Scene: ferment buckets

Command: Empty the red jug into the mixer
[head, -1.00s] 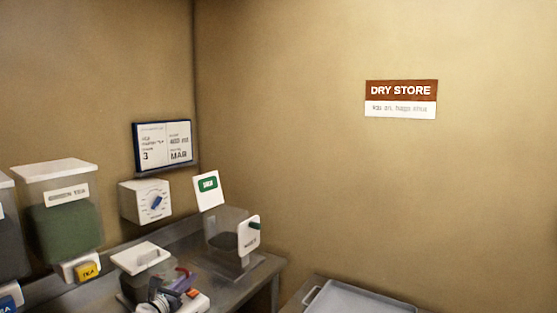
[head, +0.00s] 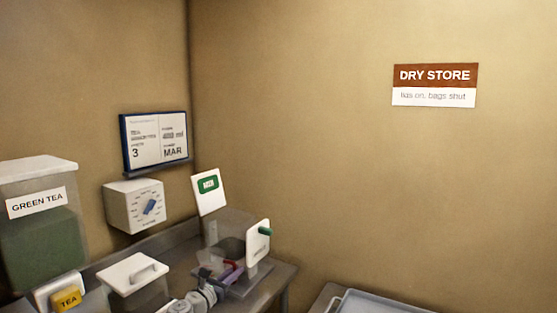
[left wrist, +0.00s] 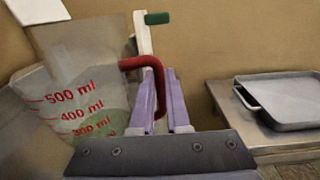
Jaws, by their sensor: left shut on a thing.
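The red jug is a clear measuring jug (left wrist: 75,75) with red marks and a red handle (left wrist: 158,82). Pale green shows low in it, near the 300 ml mark. My left gripper (head: 232,272) has its purple fingers (left wrist: 166,95) shut on the handle. In the head view only the red handle (head: 229,264) shows clearly, in front of the mixer. The mixer appears to be the clear-walled unit (head: 212,233) on the counter, with an upright white panel and green knob (head: 258,242). I cannot tell whether the jug is over its opening. My right gripper is not in view.
A white-lidded box (head: 135,272) stands left of my left gripper. A green tea bin (head: 40,235) is at the far left. A dial box (head: 135,206) and a MAR board (head: 155,142) are on the wall. A grey tray (head: 375,303) lies at the lower right.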

